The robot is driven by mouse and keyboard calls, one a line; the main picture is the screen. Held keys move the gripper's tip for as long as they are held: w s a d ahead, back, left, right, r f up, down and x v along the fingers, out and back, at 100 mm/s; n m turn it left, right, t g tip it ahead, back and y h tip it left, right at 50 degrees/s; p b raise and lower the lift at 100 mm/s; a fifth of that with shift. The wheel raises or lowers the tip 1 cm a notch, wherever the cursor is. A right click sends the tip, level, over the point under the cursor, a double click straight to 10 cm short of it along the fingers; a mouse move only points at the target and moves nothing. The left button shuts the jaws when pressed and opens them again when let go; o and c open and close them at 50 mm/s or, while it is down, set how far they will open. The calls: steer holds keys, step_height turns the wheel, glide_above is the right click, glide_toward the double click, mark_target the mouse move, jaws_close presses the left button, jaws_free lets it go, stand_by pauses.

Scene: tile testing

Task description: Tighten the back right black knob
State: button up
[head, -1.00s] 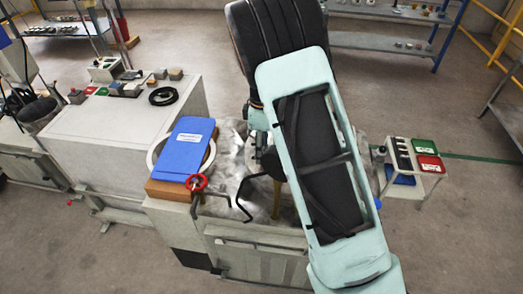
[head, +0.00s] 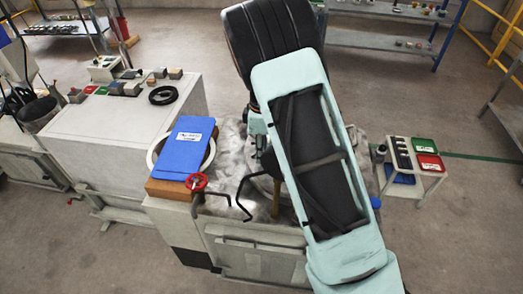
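The black knob is not visible in the head view; my own arm covers the right part of the metal-topped machine (head: 232,150) where it may be. My gripper is also hidden behind my arm links, so I cannot see its fingers or what they touch. A red handwheel (head: 197,182) sits at the front left edge of the machine. Bent black rods (head: 240,206) stand to the right of it.
A blue clipboard-like panel (head: 184,143) lies over a white ring left of my arm. A white cabinet (head: 120,128) with a black coil (head: 163,95) stands further left. A small cart (head: 411,186) with green and red trays stands close on the right.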

steer(key=shift+m, duration=0.3)
steer(key=m+b, duration=0.1)
steer(key=m, duration=0.3)
steer(key=m+b, duration=0.1)
steer(key=m, duration=0.3)
steer(key=shift+m, duration=0.4)
steer(key=m, duration=0.4)
steer(key=shift+m, duration=0.3)
steer(key=shift+r+m, duration=0.1)
steer(key=shift+m, duration=1.8)
steer(key=o, duration=1.2)
steer(key=shift+c, duration=0.2)
